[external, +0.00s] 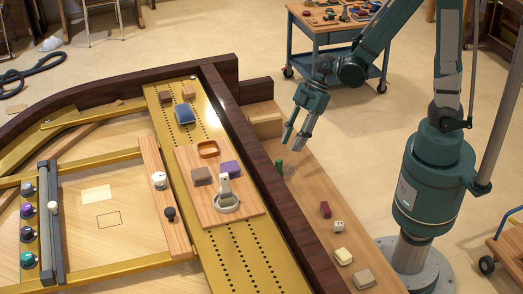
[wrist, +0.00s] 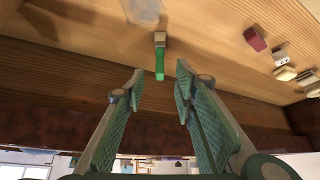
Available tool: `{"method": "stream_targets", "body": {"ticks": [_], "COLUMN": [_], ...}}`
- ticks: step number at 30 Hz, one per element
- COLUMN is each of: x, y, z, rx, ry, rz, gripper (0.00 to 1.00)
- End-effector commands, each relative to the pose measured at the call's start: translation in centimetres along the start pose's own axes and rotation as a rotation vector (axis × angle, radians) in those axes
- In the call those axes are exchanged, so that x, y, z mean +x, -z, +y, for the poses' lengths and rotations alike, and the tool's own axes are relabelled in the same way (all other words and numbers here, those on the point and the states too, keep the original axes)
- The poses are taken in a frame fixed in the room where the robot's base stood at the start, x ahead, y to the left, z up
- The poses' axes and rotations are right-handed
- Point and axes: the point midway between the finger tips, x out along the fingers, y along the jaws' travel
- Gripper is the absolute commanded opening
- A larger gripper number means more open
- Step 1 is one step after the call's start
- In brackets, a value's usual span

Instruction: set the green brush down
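The green brush (external: 279,166) is on the wooden ledge beside the dark rail in the external view. In the wrist view the green brush (wrist: 160,58) shows a green part pointing toward my gripper and a tan-brown end farther off. I cannot tell surely whether it stands or lies. My gripper (external: 292,143) is above the ledge, a little above and to the right of the brush in the external view. In the wrist view my gripper (wrist: 158,72) has its two fingers apart, with a gap and nothing held between them. The brush appears beyond the fingertips, in line with the gap.
A dark red block (external: 325,209), a small white block (external: 339,226) and pale blocks (external: 343,256) lie farther along the ledge. The dark rail (external: 262,150) borders it. A wooden board (external: 240,200) with several items sits left of the rail. The ledge around the brush is mostly clear.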

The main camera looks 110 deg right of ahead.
Motion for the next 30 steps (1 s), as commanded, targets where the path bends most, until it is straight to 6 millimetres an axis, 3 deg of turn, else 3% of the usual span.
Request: {"method": "stream_targets", "body": {"ticks": [12,30], "x": [-0.5,-4.9], "y": [0.9,5.9], "z": [-0.9,-7.8], "rx": [0.013,0.115], "ry": [-0.006,-0.071], "rz": [-0.009,-0.058], "gripper": [0.28,0.28]}}
